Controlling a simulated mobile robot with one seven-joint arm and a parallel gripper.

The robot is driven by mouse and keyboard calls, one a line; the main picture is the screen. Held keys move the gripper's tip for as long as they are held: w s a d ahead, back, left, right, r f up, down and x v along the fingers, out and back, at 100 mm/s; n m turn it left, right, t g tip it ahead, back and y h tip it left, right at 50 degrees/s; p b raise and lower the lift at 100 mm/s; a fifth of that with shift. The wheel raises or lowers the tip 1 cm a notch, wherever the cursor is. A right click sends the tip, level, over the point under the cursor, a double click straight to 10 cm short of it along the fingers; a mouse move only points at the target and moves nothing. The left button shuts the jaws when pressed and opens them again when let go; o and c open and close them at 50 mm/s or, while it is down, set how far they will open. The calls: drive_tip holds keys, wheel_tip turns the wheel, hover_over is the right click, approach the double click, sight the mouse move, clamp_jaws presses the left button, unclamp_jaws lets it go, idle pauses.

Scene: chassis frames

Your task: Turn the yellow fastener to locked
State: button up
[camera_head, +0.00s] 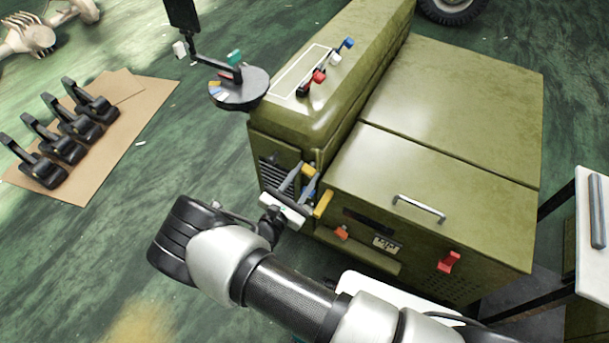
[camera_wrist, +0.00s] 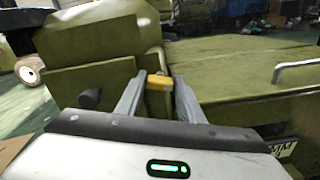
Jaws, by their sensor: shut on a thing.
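The yellow fastener (camera_wrist: 159,82) is between my fingertips in the wrist view, at the seam between the green machine's left section and its lidded box. In the head view a small yellow part (camera_head: 309,170) shows between the fingertips. A larger yellow piece (camera_head: 323,204) sits just right of the fingers, on the box's corner; I cannot tell whether both belong to one fastener. My gripper (camera_head: 301,180) is shut on the fastener, with the fingers on either side of it; it also shows in the wrist view (camera_wrist: 159,85). The fingers hide part of the fastener.
The green box has a metal handle (camera_head: 419,208), an orange knob (camera_head: 341,233) and a red latch (camera_head: 448,262). Coloured levers (camera_head: 318,76) stand on the machine's top. A round black tray (camera_head: 240,92) is at its left. Black clamps (camera_head: 75,121) lie on cardboard at far left.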

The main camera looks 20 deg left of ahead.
drive_tip(key=m, duration=0.3)
drive_tip(key=shift+d+m, duration=0.1)
drive_tip(key=shift+m, duration=0.3)
drive_tip(key=m, duration=0.3)
drive_tip(key=shift+f+m, duration=0.1)
drive_tip(key=shift+m, duration=0.2)
drive_tip(key=m, duration=0.3)
drive_tip(key=shift+m, duration=0.3)
drive_tip(key=shift+f+m, duration=0.1)
drive_tip(key=shift+m, duration=1.8)
drive_tip(key=o, duration=1.1)
drive_tip(key=shift+c, duration=0.2)
drive_tip(key=shift+s, duration=0.15)
drive_tip(key=s+a, duration=0.1)
drive_tip(key=s, duration=1.6)
drive_tip(key=shift+a+p, duration=0.2)
drive_tip(key=shift+p, duration=0.2)
